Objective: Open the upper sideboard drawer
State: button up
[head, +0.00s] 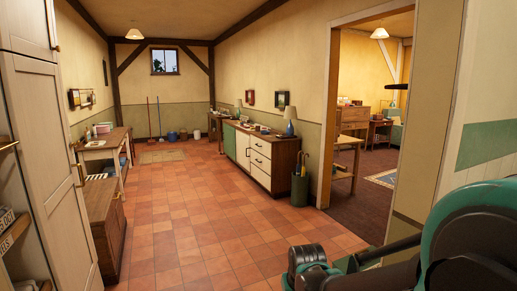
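The sideboard (286,165) stands against the right wall in the middle distance, with a dark wood top and end. Its near front section has a stack of cream drawers with small dark handles. The upper drawer (261,148) is just below the top and looks shut, its front flush with the others. Parts of my arm, teal and black, fill the lower right corner, far from the sideboard. No gripper fingertips can be made out.
A tiled floor (185,220) lies open up to the sideboard. An umbrella stand (299,188) is at its near end, beside a doorway. A blue-based lamp (290,122) stands on top. A low wooden cabinet (104,225) and a tall cream cupboard (40,140) line the left.

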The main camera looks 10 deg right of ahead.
aim_at(271, 144)
jog(key=i+u, duration=0.1)
jog(key=i, duration=4.45)
jog(key=i+z, duration=0.1)
jog(key=i, duration=0.55)
jog(key=i+j, duration=0.1)
jog(key=i, duration=0.55)
jog(key=i+j+z, duration=0.15)
jog(key=i, duration=0.5)
